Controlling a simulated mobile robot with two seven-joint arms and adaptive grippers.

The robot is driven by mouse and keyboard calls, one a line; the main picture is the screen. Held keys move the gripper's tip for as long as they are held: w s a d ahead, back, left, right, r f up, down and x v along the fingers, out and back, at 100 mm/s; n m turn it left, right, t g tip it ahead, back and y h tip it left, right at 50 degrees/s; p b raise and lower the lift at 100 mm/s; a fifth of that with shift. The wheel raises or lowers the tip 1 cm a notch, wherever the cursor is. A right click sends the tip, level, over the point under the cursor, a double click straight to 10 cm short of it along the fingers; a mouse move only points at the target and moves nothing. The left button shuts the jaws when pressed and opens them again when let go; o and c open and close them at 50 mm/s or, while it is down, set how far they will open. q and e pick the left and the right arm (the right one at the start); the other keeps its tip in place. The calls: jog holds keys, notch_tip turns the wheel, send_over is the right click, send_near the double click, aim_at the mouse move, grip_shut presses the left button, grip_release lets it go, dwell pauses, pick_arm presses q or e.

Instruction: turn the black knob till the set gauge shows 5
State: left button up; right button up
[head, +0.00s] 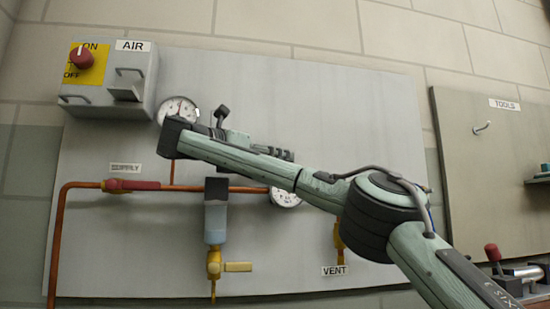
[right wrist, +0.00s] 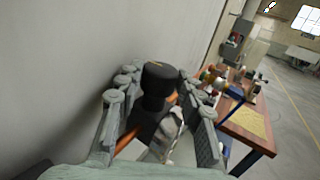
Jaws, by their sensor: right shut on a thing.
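The black knob (right wrist: 160,76) stands between the fingers of my right gripper (right wrist: 153,92) in the right wrist view, with a small yellow mark on its top. My right gripper is shut on it. In the head view my right gripper (head: 281,153) points right in front of the panel, and I cannot make out the knob there. A round white gauge (head: 285,199) shows below my forearm, its upper part covered and its reading too small to tell. Another white gauge (head: 177,109) is at upper left, partly behind my wrist. Neither gauge's label is legible. My left gripper is not in view.
On the grey panel (head: 345,110) are an AIR box (head: 106,80) with a red switch, copper pipe (head: 58,235), a red valve handle (head: 133,185), a filter bowl (head: 215,222) with a yellow valve, and a VENT label (head: 335,271). A tools board (head: 480,170) hangs to the right.

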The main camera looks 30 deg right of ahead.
jog(key=shift+f, duration=0.2)
jog(key=o, duration=1.2)
jog(key=shift+c, duration=0.2)
jog(key=shift+r, duration=0.1)
jog(key=v, duration=0.8)
